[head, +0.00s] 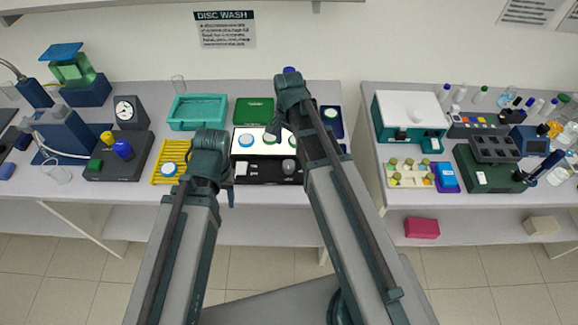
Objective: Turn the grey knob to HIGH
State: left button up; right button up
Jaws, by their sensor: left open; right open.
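The grey knob (289,167) is on the black front panel of a lit box (262,171) at the middle of the left bench. Its pointer setting and any HIGH label are too small to read. My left gripper (231,193) is open and empty, in front of the box's left end and left of the knob. My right gripper (271,136) is open over the box's white lit top, behind and left of the knob. Its fingers are small and partly hidden by my wrist. Neither gripper appears to touch the knob.
White-and-blue discs (246,140) lie on the lit top. A yellow rack (169,162) stands to the left, with a teal tray (198,112) behind it. A green mat (254,111) lies behind the box. A gap separates the right bench (372,165).

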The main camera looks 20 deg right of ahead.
aim_at(289, 164)
notch_tip(289, 164, down, 10)
jog(key=b, duration=0.8)
jog(key=shift+b, duration=0.4)
jog(key=shift+r, duration=0.1)
jog(key=shift+c, duration=0.3)
grip_shut()
